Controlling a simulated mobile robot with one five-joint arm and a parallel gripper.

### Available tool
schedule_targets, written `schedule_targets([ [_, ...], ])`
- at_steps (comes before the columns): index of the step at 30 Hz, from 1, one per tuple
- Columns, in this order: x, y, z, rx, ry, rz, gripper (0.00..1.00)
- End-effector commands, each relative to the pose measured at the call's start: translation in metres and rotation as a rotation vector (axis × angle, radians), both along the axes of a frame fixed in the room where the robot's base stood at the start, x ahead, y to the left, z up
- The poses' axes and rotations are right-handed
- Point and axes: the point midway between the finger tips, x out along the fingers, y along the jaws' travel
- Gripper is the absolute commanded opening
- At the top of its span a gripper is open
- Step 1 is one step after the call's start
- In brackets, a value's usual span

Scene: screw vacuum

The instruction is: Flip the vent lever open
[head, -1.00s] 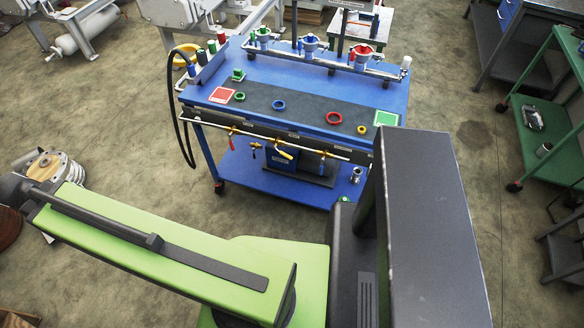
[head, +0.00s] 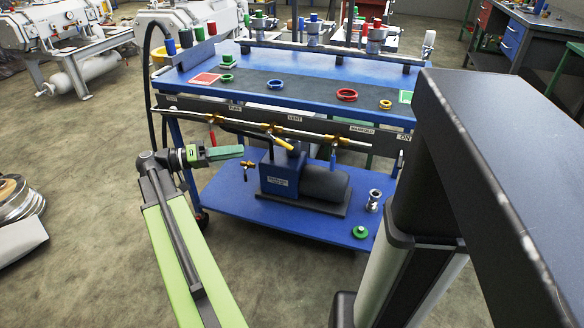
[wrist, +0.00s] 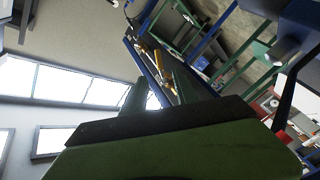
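The vent lever (head: 282,143) is a yellow handle on a brass valve, under the VENT label on the cart's front rail. It slants down to the right. My gripper (head: 240,152) reaches in from the left, below the rail and between the red lever (head: 212,136) and the vent lever, apart from the vent lever in the picture. In the wrist view the two green fingers of my gripper (wrist: 162,92) stand apart with nothing between them. Small yellow and brass parts (wrist: 160,62) show beyond them; which lever they belong to I cannot tell.
A blue-handled lever (head: 333,158) hangs to the right on the same pipe (head: 240,124). A pump (head: 300,182) sits on the blue lower shelf (head: 235,200). A loose brass fitting (head: 247,166) is close below my gripper. A black hose (head: 149,90) hangs at the cart's left.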

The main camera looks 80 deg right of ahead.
Motion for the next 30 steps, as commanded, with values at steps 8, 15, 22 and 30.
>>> schedule_targets([
  [8,-0.012,-0.004,0.002,-0.015,0.008,-0.009,0.35],
  [15,-0.061,-0.021,0.001,-0.013,0.008,-0.011,0.35],
  [22,-0.115,-0.042,0.001,-0.012,0.008,-0.01,0.35],
  [30,-0.157,-0.061,0.001,-0.012,0.008,-0.006,0.35],
])
